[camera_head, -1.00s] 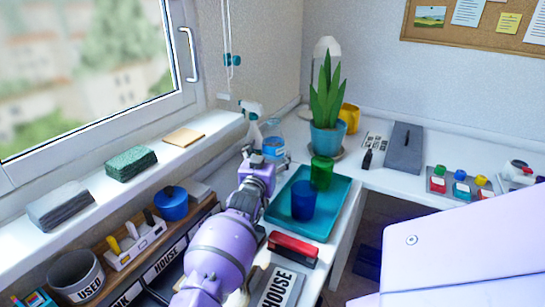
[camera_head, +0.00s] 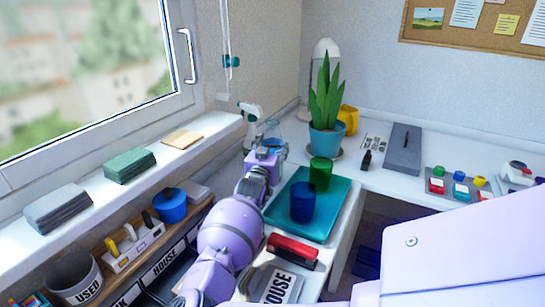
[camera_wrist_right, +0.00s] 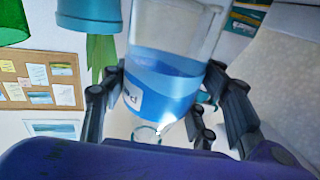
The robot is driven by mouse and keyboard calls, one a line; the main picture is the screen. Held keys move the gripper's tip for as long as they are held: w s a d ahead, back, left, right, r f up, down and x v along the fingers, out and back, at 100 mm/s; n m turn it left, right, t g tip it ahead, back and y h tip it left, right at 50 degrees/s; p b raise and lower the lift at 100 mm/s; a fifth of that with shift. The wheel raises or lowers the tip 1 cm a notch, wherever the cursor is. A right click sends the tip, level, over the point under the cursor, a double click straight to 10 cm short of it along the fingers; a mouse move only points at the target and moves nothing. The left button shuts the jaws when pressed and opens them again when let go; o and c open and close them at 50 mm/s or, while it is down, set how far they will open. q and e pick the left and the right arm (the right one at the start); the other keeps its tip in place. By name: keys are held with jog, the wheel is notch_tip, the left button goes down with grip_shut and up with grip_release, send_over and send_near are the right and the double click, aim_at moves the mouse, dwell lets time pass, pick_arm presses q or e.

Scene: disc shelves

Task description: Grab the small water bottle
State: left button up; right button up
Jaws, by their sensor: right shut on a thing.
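The small water bottle, clear with blue water and a white label, fills the middle of the right wrist view (camera_wrist_right: 172,68). My right gripper (camera_wrist_right: 165,92) is shut on it, with dark fingers against both sides. In the head view the right gripper (camera_head: 268,147) is at the back left corner of the counter, and the bottle (camera_head: 273,130) shows only partly behind it. I cannot tell whether the bottle's base touches the counter. My left gripper is not in view.
A spray bottle (camera_head: 250,112) stands close left of the held bottle. A potted plant (camera_head: 326,138) is to its right. A teal tray (camera_head: 328,222) with a green cup (camera_head: 320,172) and a blue cup (camera_head: 302,202) lies in front. The window sill is at left.

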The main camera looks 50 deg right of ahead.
jog(key=c, duration=0.5)
jog(key=shift+r, duration=0.1)
jog(key=shift+c, duration=0.7)
jog(key=shift+r, duration=0.2)
